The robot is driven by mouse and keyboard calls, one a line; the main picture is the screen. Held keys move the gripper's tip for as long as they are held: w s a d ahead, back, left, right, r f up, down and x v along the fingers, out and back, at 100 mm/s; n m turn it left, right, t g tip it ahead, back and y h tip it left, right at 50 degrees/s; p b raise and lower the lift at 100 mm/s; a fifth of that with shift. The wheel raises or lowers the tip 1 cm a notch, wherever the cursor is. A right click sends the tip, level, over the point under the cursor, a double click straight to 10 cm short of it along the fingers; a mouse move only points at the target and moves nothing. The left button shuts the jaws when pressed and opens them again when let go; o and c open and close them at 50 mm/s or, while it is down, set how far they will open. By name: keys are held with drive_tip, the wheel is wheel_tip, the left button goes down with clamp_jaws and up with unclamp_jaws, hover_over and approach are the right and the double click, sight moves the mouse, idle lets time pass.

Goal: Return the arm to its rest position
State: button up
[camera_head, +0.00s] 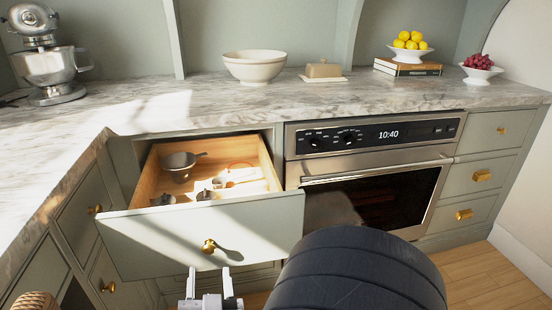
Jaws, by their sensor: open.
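My gripper (211,284) shows at the bottom of the head view, pointing up, with its two fingers apart and nothing between them. It appears in front of and below the brass knob (209,246) of a pulled-out drawer; I cannot tell the exact distance, but no contact shows. My dark arm link (350,275) fills the lower middle, right of the gripper, and hides part of the oven front and floor. The open drawer (150,238) holds a grey pan-like strainer (180,166) and several small utensils (232,181).
An oven (376,190) stands right of the drawer. A marble counter (200,108) carries a mixer (47,60), a cream bowl (254,66), a butter dish (323,70), lemons (410,40) on books and grapes (479,61). A rattan edge (36,300) shows at lower left. Wooden floor (490,280) is clear at lower right.

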sight(210, 253)
drive_tip(key=x, duration=0.6)
drive_tip(key=shift+w+b, duration=0.3)
drive_tip(key=shift+b, duration=0.05)
drive_tip(key=shift+f, duration=0.1)
